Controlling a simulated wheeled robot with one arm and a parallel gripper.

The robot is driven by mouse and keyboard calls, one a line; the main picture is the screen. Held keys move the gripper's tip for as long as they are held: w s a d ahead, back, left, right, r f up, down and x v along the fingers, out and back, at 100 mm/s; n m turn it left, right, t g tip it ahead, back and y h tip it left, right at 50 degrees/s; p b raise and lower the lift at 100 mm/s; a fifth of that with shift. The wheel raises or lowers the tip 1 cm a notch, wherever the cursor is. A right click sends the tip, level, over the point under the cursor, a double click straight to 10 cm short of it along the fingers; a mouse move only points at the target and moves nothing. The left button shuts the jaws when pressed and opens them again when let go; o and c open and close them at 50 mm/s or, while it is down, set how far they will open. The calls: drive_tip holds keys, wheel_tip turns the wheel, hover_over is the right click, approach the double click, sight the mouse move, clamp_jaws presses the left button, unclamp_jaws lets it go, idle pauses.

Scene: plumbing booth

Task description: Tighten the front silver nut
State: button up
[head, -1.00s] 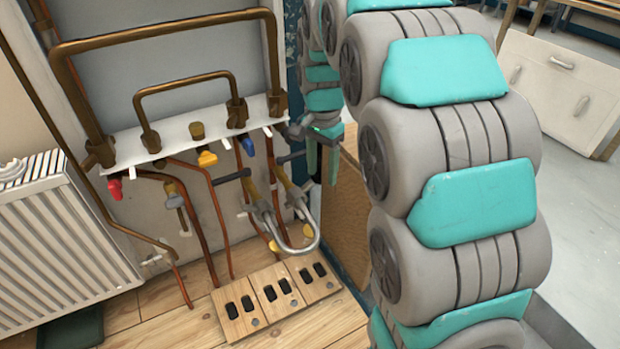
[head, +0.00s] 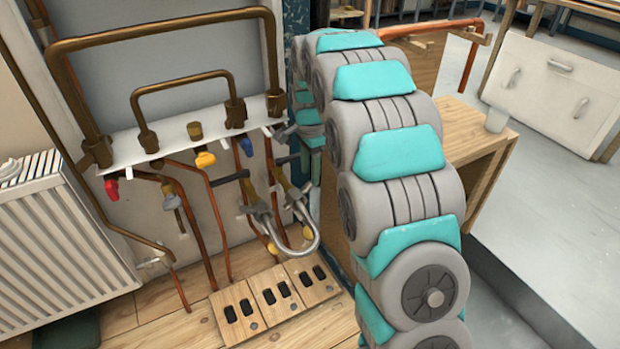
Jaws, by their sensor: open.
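A silver U-shaped hose (head: 310,240) hangs at the lower right of the pipework in the head view. Its two ends carry silver fittings, one at the left (head: 262,214) and one at the right (head: 293,192). I cannot tell for sure which is the front nut. My gripper (head: 313,165) is open, just right of and above the hose, by the right edge of the pipe panel. It is small and partly hidden by my arm, and no contact with a nut shows.
A white bracket (head: 180,140) carries brown pipes and valves with red (head: 111,188), yellow (head: 204,160) and blue handles. A white radiator (head: 60,240) stands at the left. Wooden plates with dark slots (head: 240,312) lie below. A wooden bench (head: 460,135) stands at the right behind my arm.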

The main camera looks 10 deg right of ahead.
sight(310, 182)
drive_tip(key=shift+f, duration=1.5)
drive_tip(key=shift+c, duration=0.3)
clamp_jaws()
